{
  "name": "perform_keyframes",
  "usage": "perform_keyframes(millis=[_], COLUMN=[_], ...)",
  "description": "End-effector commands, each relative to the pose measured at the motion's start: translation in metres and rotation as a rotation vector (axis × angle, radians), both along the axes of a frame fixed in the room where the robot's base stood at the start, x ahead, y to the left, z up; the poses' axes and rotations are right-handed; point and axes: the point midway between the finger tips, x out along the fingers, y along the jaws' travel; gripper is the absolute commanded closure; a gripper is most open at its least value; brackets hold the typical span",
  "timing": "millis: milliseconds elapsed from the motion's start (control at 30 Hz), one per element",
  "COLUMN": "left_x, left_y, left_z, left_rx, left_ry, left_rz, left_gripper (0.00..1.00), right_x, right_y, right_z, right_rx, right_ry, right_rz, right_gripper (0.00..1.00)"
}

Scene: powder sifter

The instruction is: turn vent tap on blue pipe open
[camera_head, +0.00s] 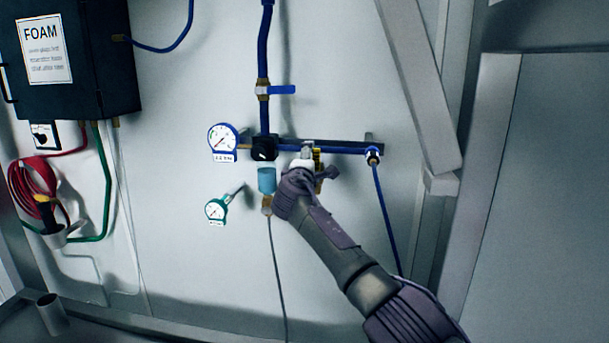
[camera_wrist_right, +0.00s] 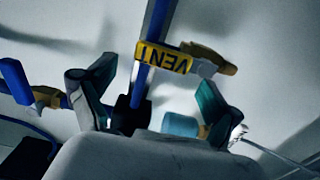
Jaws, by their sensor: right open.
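The vent tap is a yellow handle marked VENT (camera_wrist_right: 168,57), upside down in the right wrist view, with a brass body (camera_wrist_right: 218,63) at its right. The handle lies across the blue pipe (camera_wrist_right: 157,22) in that picture. My right gripper (camera_wrist_right: 152,82) is open, with its two dark fingers spread either side of the pipe; the handle appears beyond and between them, and I cannot tell whether they touch. In the head view my right gripper (camera_head: 308,172) is at the horizontal blue pipe (camera_head: 345,147) and partly hides the yellow tap (camera_head: 318,164). My left gripper is not in view.
A blue-handled tap (camera_head: 281,90) sits on the vertical pipe above. A blue gauge (camera_head: 222,141), a black regulator knob (camera_head: 263,151), a light blue bowl (camera_head: 267,179) and a green gauge (camera_head: 216,209) are left of my gripper. A slanted metal beam (camera_head: 420,85) stands right.

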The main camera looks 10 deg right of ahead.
Motion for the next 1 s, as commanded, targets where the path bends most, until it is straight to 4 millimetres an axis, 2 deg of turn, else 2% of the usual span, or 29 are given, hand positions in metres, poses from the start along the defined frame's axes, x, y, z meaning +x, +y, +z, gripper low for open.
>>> perform_keyframes(millis=[267,700,1000], left_x=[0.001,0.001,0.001], left_y=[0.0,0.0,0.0], left_z=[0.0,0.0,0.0], left_rx=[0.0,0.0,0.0], left_ry=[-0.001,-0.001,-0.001], left_rz=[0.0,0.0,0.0], left_gripper=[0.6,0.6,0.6], right_x=[-0.029,-0.089,-0.104], right_y=[0.007,0.024,0.027], right_z=[-0.001,0.001,0.001], right_rx=[0.002,-0.001,-0.001], right_ry=[-0.001,-0.002,0.0], right_rz=[0.001,0.001,-0.002], right_gripper=[0.09,0.09,0.09])
